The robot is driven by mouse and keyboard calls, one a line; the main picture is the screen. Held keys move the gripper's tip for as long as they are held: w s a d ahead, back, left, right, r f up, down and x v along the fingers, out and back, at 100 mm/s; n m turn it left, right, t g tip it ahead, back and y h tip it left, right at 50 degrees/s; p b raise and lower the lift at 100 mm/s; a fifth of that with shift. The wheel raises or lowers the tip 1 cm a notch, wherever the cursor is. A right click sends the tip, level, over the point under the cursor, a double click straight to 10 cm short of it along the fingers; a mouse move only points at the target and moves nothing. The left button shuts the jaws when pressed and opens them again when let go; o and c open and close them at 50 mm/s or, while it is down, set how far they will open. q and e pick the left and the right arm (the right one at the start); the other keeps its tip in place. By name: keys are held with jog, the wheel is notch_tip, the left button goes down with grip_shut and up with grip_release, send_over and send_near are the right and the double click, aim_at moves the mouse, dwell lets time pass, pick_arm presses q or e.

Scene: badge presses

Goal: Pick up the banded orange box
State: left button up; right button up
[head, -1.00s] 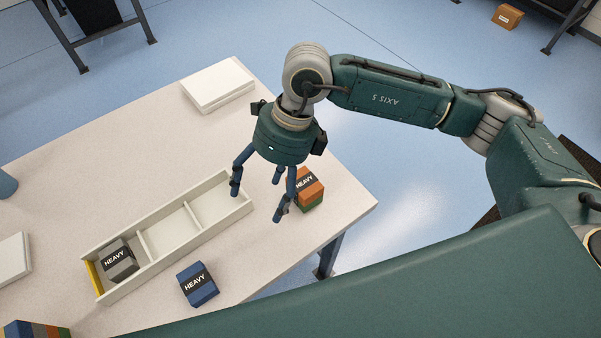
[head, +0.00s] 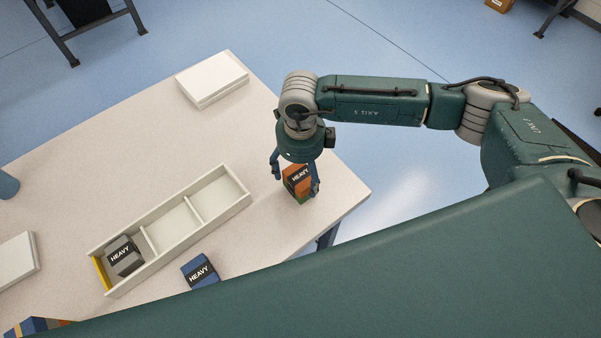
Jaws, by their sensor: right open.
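The banded orange box (head: 299,186) has a black band reading HEAVY. It sits on a green block (head: 303,202) near the table's right corner. My right gripper (head: 295,179) points down over the orange box, with its open fingers on either side of it. Whether the fingers touch the box cannot be told. The gripper's palm is just above the box's far part and hides some of it. My left gripper is not in view.
A white tray (head: 146,226) with three compartments lies left of the gripper; a grey HEAVY box (head: 124,256) is in its near-left compartment. A blue HEAVY box (head: 199,272) stands in front. A white slab (head: 212,80) lies at the back. My green arm covers the lower right.

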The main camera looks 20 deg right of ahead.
jog(key=shift+f, duration=0.75)
jog(key=c, duration=1.5)
